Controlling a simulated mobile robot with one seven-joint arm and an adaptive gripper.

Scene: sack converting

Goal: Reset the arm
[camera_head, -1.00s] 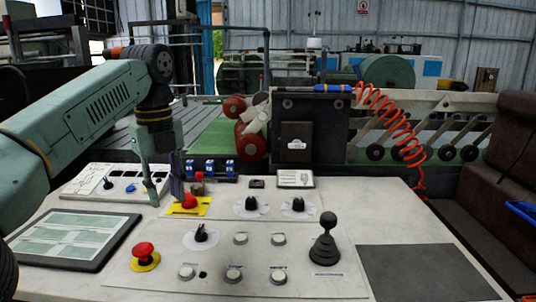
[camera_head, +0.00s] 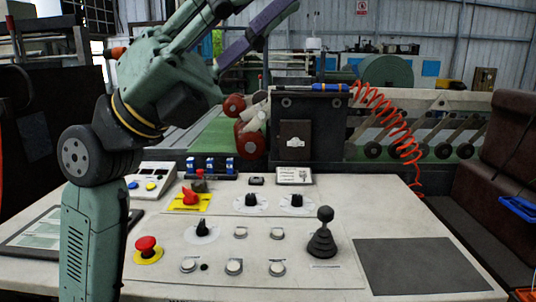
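My arm rises from the bottom left of the picture, in front of the left part of the control panel (camera_head: 345,195). My gripper (camera_head: 258,10) is at the top, above the panel and pointing up and to the right. The ends of the fingers are at or beyond the top edge of the picture.
The panel carries a red emergency button (camera_head: 147,247), a red switch on a yellow plate (camera_head: 190,198), a black joystick (camera_head: 322,236) and several knobs and white buttons. My arm partly hides a screen (camera_head: 35,232). A dark grey pad (camera_head: 420,267) lies bare at right.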

